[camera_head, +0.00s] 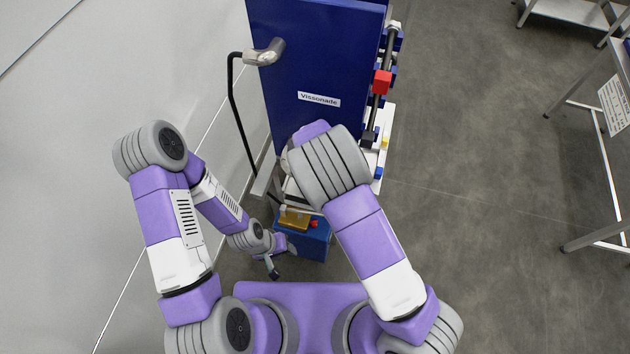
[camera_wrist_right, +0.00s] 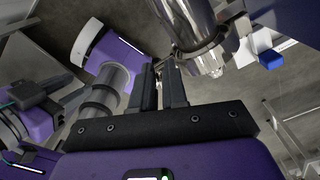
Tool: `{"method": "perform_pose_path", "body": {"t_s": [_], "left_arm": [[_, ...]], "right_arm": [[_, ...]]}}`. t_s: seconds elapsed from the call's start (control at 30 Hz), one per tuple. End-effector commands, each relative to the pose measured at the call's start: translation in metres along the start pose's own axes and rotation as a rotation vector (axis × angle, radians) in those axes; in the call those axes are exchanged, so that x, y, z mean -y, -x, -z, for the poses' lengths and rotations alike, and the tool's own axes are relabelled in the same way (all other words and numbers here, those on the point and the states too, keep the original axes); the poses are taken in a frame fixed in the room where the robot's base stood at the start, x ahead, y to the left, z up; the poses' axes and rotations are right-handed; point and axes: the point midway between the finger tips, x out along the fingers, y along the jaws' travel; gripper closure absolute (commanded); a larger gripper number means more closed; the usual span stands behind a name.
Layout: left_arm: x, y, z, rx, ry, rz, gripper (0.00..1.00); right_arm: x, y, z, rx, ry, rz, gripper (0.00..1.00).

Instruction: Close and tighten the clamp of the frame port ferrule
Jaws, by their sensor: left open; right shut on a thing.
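In the right wrist view, a shiny metal ferrule pipe (camera_wrist_right: 190,25) comes down from the top. A metal clamp (camera_wrist_right: 203,60) sits around its lower end. My right gripper (camera_wrist_right: 162,68) has its two dark fingers close together at the clamp's left side. It is shut on a small metal part of the clamp; the fingers hide most of that part, so I cannot tell how tight the clamp is. In the head view my right arm hides the right gripper, the clamp and the ferrule. My left gripper (camera_head: 273,266) is open and empty, low in front of the frame, apart from the ferrule.
A tall dark blue panel (camera_head: 318,75) labelled Vissonade stands ahead, with a bent metal handle (camera_head: 264,52) and black hose (camera_head: 238,120) on its left. A blue box (camera_head: 313,240) is low beneath it. A wall is at left; open floor (camera_head: 470,150) and metal tables are at right.

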Motion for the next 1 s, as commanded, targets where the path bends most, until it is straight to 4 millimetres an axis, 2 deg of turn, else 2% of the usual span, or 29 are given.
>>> {"method": "perform_pose_path", "body": {"t_s": [0.8,0.83,0.9,0.93,1.0], "left_arm": [[0.0000,0.0000,0.0000,0.000,0.000,0.000,0.56],[0.0000,0.0000,0.0000,0.000,0.000,0.000,0.56],[0.0000,0.0000,0.0000,0.000,0.000,0.000,0.56],[0.0000,0.0000,0.0000,0.000,0.000,0.000,0.56],[0.0000,0.0000,0.0000,0.000,0.000,0.000,0.56]], "right_arm": [[0.0001,-0.0014,0.0036,-0.009,-0.004,-0.003,1.00],[0.0001,-0.0014,0.0036,-0.010,-0.004,-0.004,0.84],[0.0002,-0.0014,0.0037,-0.010,-0.004,-0.003,0.73],[0.0003,-0.0015,0.0038,-0.010,-0.004,-0.003,0.70],[0.0009,-0.0015,0.0039,-0.010,-0.004,-0.002,0.70]]}}
